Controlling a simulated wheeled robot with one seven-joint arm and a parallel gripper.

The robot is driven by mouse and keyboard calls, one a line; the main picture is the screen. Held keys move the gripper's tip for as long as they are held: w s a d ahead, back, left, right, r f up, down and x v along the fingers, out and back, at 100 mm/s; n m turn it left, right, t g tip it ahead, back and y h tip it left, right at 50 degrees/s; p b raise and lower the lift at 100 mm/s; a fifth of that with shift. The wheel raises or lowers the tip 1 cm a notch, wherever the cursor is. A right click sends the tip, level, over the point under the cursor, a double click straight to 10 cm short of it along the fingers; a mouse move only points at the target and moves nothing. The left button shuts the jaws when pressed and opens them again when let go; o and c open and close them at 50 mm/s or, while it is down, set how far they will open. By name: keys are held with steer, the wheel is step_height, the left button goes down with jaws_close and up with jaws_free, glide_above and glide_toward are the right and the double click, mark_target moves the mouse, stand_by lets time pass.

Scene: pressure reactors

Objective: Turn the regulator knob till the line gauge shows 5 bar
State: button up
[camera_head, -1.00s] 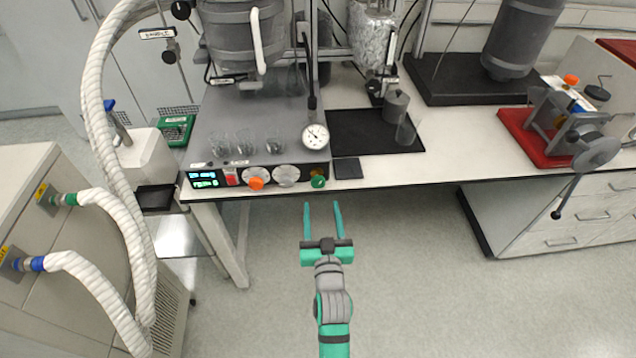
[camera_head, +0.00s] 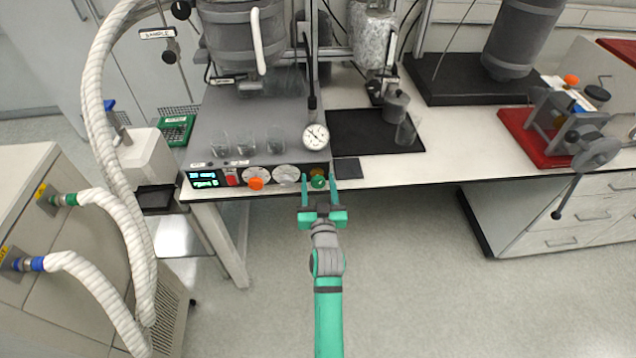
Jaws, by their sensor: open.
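The green regulator knob (camera_head: 318,182) is on the front panel of the grey reactor base, at its right end. A round white gauge with a dark needle (camera_head: 315,137) stands above it; its reading is too small to tell. My gripper (camera_head: 318,177) is open, with its two green fingers reaching up to the panel, one on each side of the green knob. Whether either finger touches the knob I cannot tell.
Left of the knob are grey dials, an orange knob (camera_head: 256,184), a red switch (camera_head: 232,179) and a lit display (camera_head: 205,179). Glass beakers (camera_head: 246,143) stand on the base above. A black mat (camera_head: 350,130) lies to the right. Floor in front is clear.

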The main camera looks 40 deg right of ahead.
steer(key=shift+c, duration=0.7)
steer(key=c, duration=0.9)
steer(key=shift+m, duration=0.3)
steer(key=m, duration=0.4)
steer(key=shift+m, duration=2.3)
steer(key=shift+s, duration=0.1)
steer(key=o, duration=1)
